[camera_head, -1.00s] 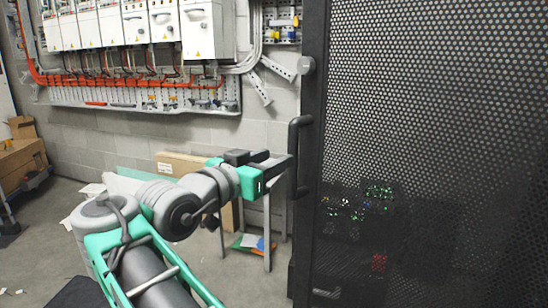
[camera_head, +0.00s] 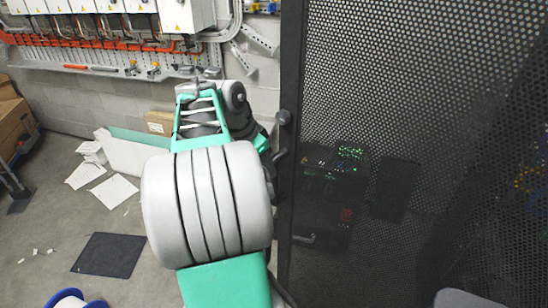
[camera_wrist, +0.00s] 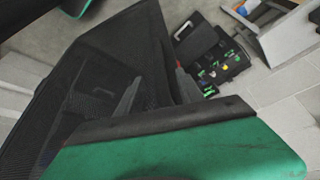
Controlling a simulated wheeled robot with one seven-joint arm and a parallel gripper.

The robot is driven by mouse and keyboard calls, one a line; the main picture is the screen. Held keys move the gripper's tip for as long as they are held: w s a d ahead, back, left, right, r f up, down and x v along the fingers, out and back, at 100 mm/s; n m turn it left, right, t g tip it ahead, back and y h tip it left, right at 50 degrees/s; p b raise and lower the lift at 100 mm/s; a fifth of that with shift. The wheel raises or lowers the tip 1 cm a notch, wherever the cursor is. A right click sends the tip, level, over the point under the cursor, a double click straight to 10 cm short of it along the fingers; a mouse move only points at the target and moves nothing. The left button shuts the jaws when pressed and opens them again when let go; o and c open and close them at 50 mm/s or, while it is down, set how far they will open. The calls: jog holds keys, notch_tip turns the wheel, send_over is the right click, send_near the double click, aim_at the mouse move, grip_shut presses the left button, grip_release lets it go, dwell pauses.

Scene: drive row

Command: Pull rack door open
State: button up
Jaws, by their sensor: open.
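The rack door (camera_head: 420,80) is a tall black mesh panel filling the right half of the head view; its mesh also shows in the wrist view (camera_wrist: 95,75). A round grey knob (camera_head: 283,117) sits on its left edge. Just below it, the dark top end of the door handle (camera_head: 280,155) shows; my arm hides the rest. My gripper is hidden behind my arm in the head view. In the wrist view my gripper (camera_wrist: 155,92) shows two grey fingers apart, in front of the mesh. I cannot tell whether it touches the handle.
Electrical boxes (camera_head: 185,14) hang on the left wall. White sheets (camera_head: 115,190) and a black mat (camera_head: 108,255) lie on the floor at left, with a blue spool (camera_head: 68,301) at the bottom edge. An open black case (camera_wrist: 212,60) stands beyond the door edge.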

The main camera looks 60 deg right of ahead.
jog(key=x, duration=0.8)
jog(key=shift+s+r, duration=0.1)
jog(key=shift+c, duration=0.2)
grip_shut()
jog(key=shift+a, duration=0.1)
dwell(0.9)
